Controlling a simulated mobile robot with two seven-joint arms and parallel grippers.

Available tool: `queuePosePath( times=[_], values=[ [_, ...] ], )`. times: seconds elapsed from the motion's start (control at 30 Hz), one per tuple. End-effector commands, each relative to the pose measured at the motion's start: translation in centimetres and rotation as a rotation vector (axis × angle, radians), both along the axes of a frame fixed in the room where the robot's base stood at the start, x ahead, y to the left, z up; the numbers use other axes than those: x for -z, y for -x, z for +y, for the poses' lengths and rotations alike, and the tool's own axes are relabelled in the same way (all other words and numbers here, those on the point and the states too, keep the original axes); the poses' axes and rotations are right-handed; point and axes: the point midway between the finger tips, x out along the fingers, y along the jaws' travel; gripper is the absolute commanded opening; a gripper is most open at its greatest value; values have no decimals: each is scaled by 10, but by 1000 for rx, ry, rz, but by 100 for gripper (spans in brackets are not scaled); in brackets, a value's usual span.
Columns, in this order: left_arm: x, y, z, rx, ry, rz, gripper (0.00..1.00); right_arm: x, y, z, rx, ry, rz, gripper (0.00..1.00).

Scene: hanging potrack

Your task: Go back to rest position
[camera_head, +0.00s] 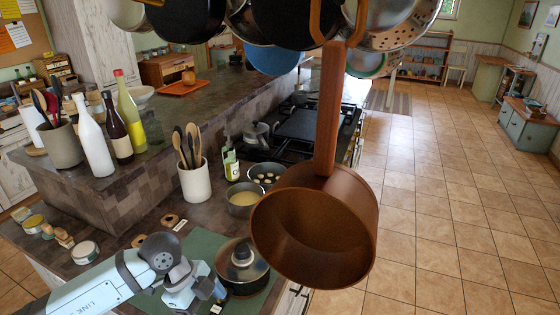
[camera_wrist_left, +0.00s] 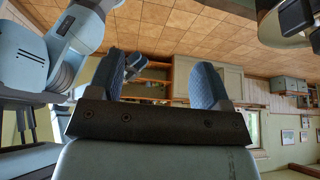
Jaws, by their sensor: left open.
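My left arm enters from the lower left of the head view, over the counter's front corner. My left gripper (camera_wrist_left: 156,84) shows in the left wrist view with its two blue fingers spread wide apart and nothing held between them. In the head view its fingers cannot be told apart clearly near the wrist, beside the lidded pot. A copper saucepan (camera_head: 314,225) hangs by its handle, large and close, to the right of my left arm and apart from it. My right gripper is not seen in either view.
More pots and a colander (camera_head: 398,25) hang along the top. The lidded pot (camera_head: 242,268) stands on a green mat (camera_head: 200,243) near my wrist. A utensil crock (camera_head: 195,181), small pots and bottles (camera_head: 128,110) stand on the counter. Open tiled floor (camera_head: 450,210) lies to the right.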

Motion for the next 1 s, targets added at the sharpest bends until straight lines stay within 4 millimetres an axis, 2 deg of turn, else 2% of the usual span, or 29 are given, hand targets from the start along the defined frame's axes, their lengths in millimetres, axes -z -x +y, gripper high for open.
queuePosePath(
  times=[0.03,0.1,0.17,0.3,0.4,0.47,0.5,0.6,0.67,0.73,0.87,0.93,1.0],
  values=[
    [-5,11,-22,33,118,-6,72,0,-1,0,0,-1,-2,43],
    [-16,19,-45,62,267,-30,72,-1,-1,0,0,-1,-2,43],
    [-27,26,-64,77,399,-55,72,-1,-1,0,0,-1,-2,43],
    [-67,38,-101,62,739,-142,72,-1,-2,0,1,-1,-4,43],
    [-106,41,-117,-24,1007,-242,72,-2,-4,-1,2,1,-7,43],
    [-131,38,-118,-120,1164,-318,72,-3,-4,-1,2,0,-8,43],
    [-147,33,-114,-205,1257,-373,72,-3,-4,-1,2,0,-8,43],
    [-175,18,-90,-475,1418,-514,72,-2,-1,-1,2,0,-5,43],
    [-182,8,-68,-666,1458,-588,72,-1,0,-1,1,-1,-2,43],
    [-179,-2,-38,-904,1445,-658,72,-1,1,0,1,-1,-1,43],
    [-146,-8,20,-1336,1261,-713,72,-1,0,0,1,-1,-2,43],
    [-117,1,49,-1539,1088,-690,72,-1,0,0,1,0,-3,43],
    [-85,17,73,-1696,886,-632,72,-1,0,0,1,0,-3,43]
  ],
)
